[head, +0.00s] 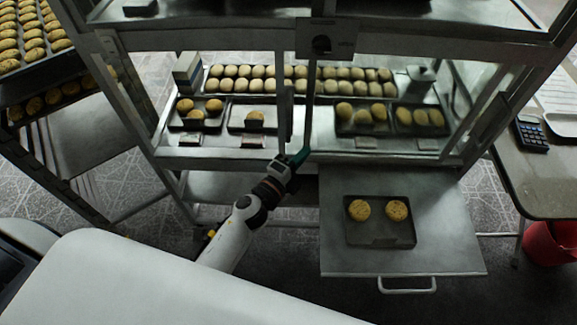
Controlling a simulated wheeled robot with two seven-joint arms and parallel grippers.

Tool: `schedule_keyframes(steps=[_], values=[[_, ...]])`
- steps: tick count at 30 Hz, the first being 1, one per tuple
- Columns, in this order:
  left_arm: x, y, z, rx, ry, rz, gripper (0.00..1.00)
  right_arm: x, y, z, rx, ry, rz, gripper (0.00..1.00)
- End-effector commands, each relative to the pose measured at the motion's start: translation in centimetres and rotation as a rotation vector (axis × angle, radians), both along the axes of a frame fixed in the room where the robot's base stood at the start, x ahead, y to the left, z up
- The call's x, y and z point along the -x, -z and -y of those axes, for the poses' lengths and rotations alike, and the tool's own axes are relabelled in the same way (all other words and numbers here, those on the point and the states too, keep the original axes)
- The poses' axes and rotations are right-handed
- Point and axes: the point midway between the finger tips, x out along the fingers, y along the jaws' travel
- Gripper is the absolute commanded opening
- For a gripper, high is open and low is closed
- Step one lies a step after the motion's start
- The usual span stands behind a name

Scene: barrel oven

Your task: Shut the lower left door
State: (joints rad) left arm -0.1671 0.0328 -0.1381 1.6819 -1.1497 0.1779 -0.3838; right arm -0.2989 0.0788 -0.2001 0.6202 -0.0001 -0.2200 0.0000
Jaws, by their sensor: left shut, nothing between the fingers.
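The glass-fronted cabinet (230,150) stands ahead of me, with trays of buns inside. Two upright dark bars stand near its middle, a left bar (285,95) and a right bar (311,95). The lower left door seems to be the clear panel left of these bars; its glass is hard to see and I cannot tell how far it stands open. My left gripper (301,157) has teal fingertips and is shut and empty. It is at the foot of the right bar, by the cabinet's lower front edge; I cannot tell whether it touches. My right gripper is out of view.
A grey pull-out board (450,235) with a handle (407,287) juts out at the lower right, carrying a dark tray (380,241) with two round buns. A bun rack (60,70) stands left. A table (540,180) with a calculator (531,135) stands right, near a red bucket (550,244).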

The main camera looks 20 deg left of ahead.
Motion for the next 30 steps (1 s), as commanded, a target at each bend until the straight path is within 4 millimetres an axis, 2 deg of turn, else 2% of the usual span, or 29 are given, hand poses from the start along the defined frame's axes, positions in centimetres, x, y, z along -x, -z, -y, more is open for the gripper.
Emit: schedule_keyframes(steps=[1,3,6,12,25,30], values=[[-1.2,-0.2,0.4,0.001,0.000,0.002,0.00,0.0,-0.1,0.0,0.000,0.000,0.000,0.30],[-2.1,-0.1,0.5,0.001,-0.001,0.000,0.00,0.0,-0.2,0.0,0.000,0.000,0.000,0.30],[-1.7,0.1,-1.5,-0.003,-0.002,-0.001,0.00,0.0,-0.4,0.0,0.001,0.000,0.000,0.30],[-1.6,0.2,-3.2,0.002,-0.002,-0.002,0.00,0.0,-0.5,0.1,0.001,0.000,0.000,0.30],[-1.6,0.2,-3.5,0.002,-0.001,-0.002,0.00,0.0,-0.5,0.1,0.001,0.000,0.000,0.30],[-1.2,0.2,-4.6,-0.001,-0.001,-0.002,0.00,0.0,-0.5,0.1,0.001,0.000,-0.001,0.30]])
